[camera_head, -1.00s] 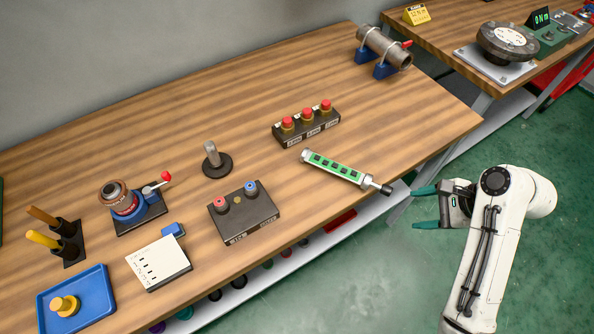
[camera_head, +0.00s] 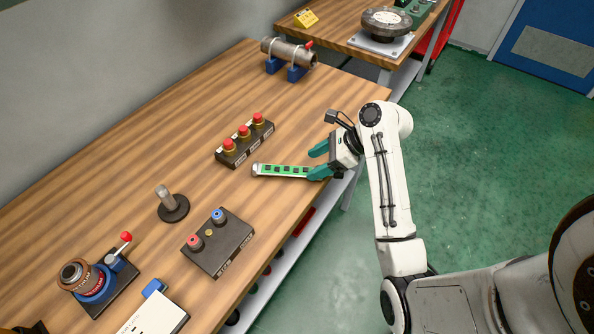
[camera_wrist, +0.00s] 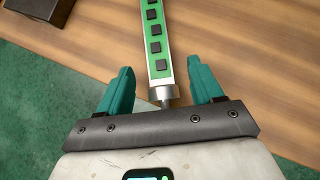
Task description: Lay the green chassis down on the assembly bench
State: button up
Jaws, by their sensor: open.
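The green chassis (camera_head: 283,170) is a long narrow green bar with a row of black square blocks and metal ends. It lies flat on the wooden assembly bench (camera_head: 300,107) close to the front edge. My gripper (camera_head: 318,163) is open at the chassis's right end, and its teal fingers partly hide that end in the head view. In the wrist view the chassis (camera_wrist: 157,45) runs upward between the two open teal fingers of my gripper (camera_wrist: 163,85), with its metal end at the palm. The fingers stand apart from it on both sides there.
A block with red buttons (camera_head: 244,139) sits left of the chassis. A box with red and blue knobs (camera_head: 218,242) and a round post (camera_head: 170,203) stand nearer. A pipe in blue supports (camera_head: 288,55) lies at the back. Open wood lies between them.

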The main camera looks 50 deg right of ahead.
aim_at(299, 171)
jog(key=x, duration=0.5)
jog(key=shift+w+a+r, duration=0.1)
jog(key=shift+a+r, duration=0.05)
jog(key=shift+r, duration=0.1)
jog(key=shift+c, duration=0.3)
grip_shut()
